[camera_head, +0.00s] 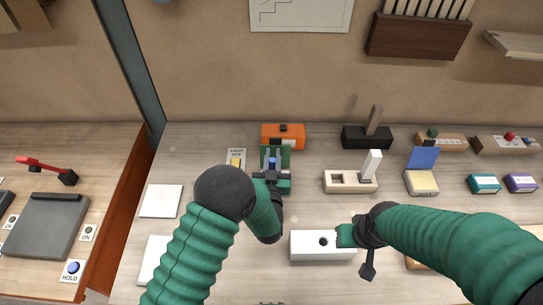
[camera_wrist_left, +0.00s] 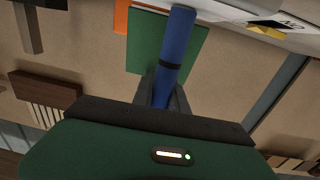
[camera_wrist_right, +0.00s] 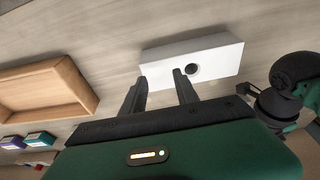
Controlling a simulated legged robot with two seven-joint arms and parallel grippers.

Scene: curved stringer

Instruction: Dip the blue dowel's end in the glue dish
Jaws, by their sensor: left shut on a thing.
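My left gripper (camera_head: 272,178) is shut on the blue dowel (camera_wrist_left: 176,45), which also shows in the head view (camera_head: 272,162). The dowel has a dark band, and a green panel (camera_wrist_left: 140,45) lies behind it in the left wrist view. I cannot tell whether its end touches anything. I cannot identify the glue dish for certain; a small box with a cream pad and raised blue lid (camera_head: 422,182) stands at the right. My right gripper (camera_wrist_right: 160,78) is open and empty, close to a white block with a round hole (camera_head: 307,248).
An orange box (camera_head: 283,136) stands behind the left gripper. A yellow piece on a labelled card (camera_head: 236,160) lies to its left. A cream block with a white lever (camera_head: 350,182) stands to its right. A white square (camera_head: 161,201) lies at the left. A wooden tray (camera_wrist_right: 45,92) shows in the right wrist view.

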